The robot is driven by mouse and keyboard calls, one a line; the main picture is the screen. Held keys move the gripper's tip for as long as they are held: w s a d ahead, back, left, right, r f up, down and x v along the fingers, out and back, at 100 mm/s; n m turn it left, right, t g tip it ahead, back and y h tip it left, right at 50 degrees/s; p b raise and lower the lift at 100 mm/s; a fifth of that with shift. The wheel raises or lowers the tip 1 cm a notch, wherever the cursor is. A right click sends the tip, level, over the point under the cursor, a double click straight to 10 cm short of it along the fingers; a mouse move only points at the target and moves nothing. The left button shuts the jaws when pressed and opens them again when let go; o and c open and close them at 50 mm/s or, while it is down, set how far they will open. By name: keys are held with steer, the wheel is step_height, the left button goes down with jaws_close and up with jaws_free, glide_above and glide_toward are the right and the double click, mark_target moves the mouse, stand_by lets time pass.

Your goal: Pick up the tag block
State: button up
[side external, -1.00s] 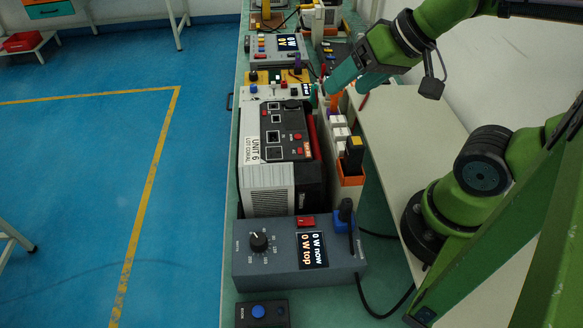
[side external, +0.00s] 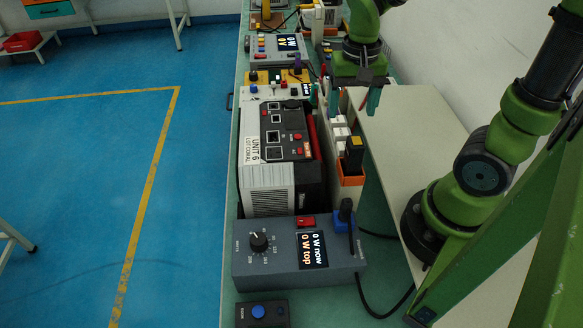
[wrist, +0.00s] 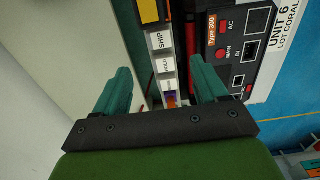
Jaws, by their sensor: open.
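White label blocks stand in a row in a narrow rack (side external: 350,190) beside the power unit. In the wrist view, one block reads SHIP (wrist: 158,41) and another reads HOLD (wrist: 164,66); a smaller pale block (wrist: 169,84) follows, its lettering too small to read. They also show as a white row in the side external view (side external: 340,132). I cannot tell which one is the tag block. My gripper (side external: 353,105) is open and empty, pointing down by the row's far end. In the wrist view its teal fingers (wrist: 162,70) stand apart on either side of the row.
A black and yellow block (side external: 354,150) stands at the rack's near end. The unit marked UNIT 6 (side external: 268,195) stands close on the left. A grey meter box (side external: 280,275) with a knob is in front. A pale surface (side external: 420,150) to the right is clear.

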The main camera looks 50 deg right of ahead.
steer(key=f, duration=0.9)
steer(key=shift+s+a+f, duration=0.15)
steer(key=shift+s+f, duration=0.05)
steer(key=shift+f, duration=0.15)
steer(key=c, duration=1.1)
